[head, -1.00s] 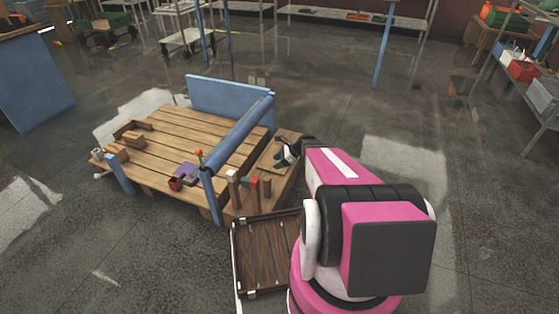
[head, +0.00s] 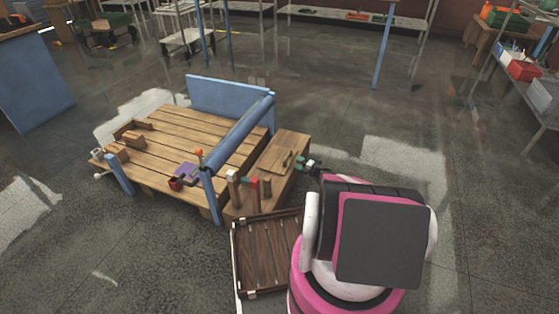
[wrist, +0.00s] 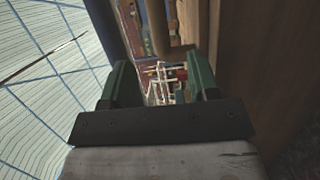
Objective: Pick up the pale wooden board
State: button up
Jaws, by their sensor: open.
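A small light-brown wooden piece (head: 287,160) stands on the side bench (head: 268,188). It may be the pale wooden board, but it is too small to be sure. My gripper (head: 306,163) is just right of this piece, near the bench's right edge, apart from it as far as I can tell. In the wrist view my gripper (wrist: 158,80) shows two green fingers spread apart, with no object held between them. A brown wooden surface (wrist: 270,60) fills the right side of that view, close to the right finger.
A large plank-topped table (head: 180,140) with a blue back panel (head: 228,100) and blue roller (head: 240,130) adjoins the bench. Short upright posts (head: 233,187) stand on the bench. A dark slatted tray (head: 268,255) lies in front.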

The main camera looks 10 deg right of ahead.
aim_at(288, 157)
jog(key=shift+x, duration=4.2)
grip_shut()
